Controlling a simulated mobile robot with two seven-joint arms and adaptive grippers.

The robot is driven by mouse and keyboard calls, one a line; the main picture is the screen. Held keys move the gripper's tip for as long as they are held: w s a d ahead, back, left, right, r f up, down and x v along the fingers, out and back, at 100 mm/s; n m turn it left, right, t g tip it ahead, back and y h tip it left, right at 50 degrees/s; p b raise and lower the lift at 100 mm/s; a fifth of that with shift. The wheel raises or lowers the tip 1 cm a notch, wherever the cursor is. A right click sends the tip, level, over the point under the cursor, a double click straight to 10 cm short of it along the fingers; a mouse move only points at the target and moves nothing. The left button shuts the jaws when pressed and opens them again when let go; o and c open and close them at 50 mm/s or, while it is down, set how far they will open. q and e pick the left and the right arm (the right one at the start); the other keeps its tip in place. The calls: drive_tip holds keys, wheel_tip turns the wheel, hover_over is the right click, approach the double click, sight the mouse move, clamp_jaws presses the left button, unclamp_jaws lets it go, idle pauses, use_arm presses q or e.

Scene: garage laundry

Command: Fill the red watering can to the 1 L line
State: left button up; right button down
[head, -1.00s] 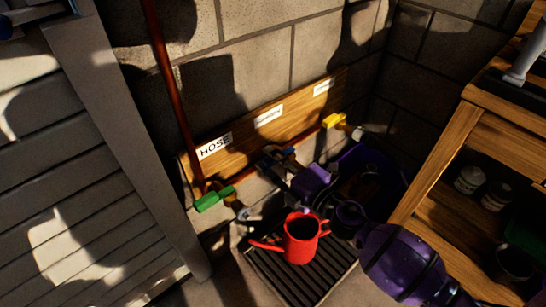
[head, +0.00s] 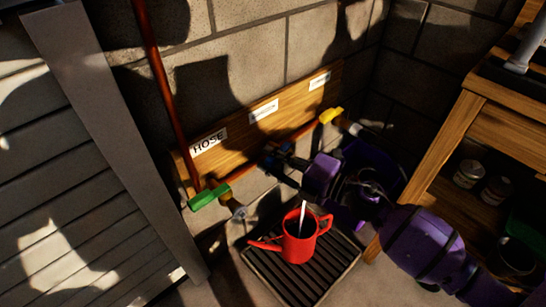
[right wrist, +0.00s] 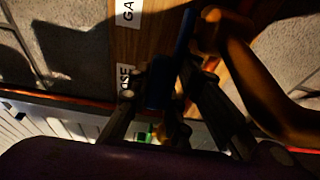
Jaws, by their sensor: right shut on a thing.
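The red watering can (head: 298,246) stands upright on the black slatted drain tray (head: 262,268), its spout to the left and its handle to the right. A thin pale stream (head: 303,217) shows at its open top; the level inside and any 1 L line cannot be made out. My right gripper (head: 282,158) is at the middle tap on the wall pipe, above and behind the can. In the right wrist view its fingers (right wrist: 165,105) are closed around the blue tap handle (right wrist: 187,32). The tap's outlet is largely hidden by my arm. My left gripper is not in view.
A green-handled tap (head: 210,196) sits left under the HOSE label (head: 209,142), and a yellow-handled tap (head: 331,115) sits right. A wooden shelf (head: 440,150) with jars stands at right. A grey slatted panel (head: 80,190) closes off the left.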

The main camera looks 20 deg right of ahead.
drive_tip(key=c, duration=1.7)
unclamp_jaws()
drive_tip(key=shift+w+r, duration=0.1)
drive_tip(key=shift+r, duration=0.4)
drive_tip(key=shift+f, duration=0.15)
drive_tip(key=shift+f, duration=0.1)
drive_tip(key=v, duration=1.2)
